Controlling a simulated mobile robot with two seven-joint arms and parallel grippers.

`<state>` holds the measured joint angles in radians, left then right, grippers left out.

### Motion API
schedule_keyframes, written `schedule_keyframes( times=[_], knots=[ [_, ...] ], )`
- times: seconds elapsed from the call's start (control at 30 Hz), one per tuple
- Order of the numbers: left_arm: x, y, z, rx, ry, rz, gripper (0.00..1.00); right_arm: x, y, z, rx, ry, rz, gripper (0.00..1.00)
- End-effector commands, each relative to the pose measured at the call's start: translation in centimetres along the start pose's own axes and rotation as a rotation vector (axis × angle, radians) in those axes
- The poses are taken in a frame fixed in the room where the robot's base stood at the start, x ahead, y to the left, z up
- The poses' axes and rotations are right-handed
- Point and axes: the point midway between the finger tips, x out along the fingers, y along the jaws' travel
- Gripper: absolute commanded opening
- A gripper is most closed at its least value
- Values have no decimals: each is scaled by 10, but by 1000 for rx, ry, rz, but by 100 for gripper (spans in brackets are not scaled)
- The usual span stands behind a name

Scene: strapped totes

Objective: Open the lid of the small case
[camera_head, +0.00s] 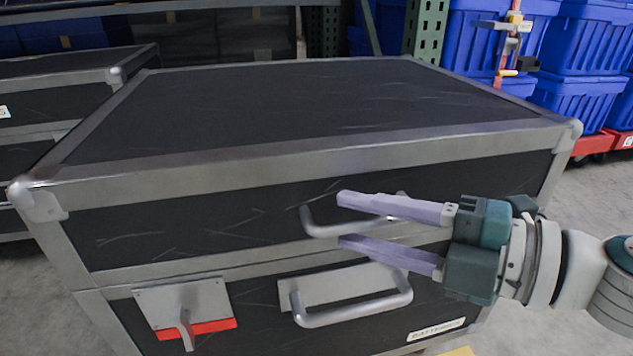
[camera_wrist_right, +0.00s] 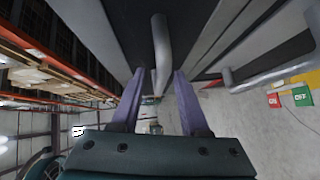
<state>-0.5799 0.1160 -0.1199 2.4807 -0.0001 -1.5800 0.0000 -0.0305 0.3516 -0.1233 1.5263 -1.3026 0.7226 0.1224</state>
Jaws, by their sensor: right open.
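The case (camera_head: 300,105) is black with silver edges, and its lid is down. A grey lid handle (camera_head: 309,222) is on the lid's front, above the seam. A second handle (camera_head: 350,317) is on the lower body. A latch plate (camera_head: 205,298) with a hanging lever and a red strip is at the front left; whether it is fastened I cannot tell. My right gripper (camera_head: 340,218) is open at the lid handle, one finger above and one below. In the right wrist view the handle bar (camera_wrist_right: 161,45) runs between the fingertips; contact is unclear. My left gripper is out of view.
Another black case (camera_head: 60,95) stands close at the left. Blue totes (camera_head: 582,45) on red dollies (camera_head: 592,144) and a green rack post (camera_head: 424,30) are behind. Red and green tags (camera_wrist_right: 302,95) show in the right wrist view. Floor at the right is clear.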

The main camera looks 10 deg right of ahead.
Motion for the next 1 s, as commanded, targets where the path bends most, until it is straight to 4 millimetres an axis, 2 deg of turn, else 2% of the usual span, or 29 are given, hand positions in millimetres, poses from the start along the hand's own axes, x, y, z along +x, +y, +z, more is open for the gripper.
schedule_keyframes(
  times=[0.2,0.6,1.0],
  knots=[
    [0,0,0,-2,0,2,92,0,0,0,0,0,0,44],
    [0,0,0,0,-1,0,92,0,0,0,0,0,0,0],
    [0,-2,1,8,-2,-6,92,0,0,0,0,0,0,0]
  ],
)
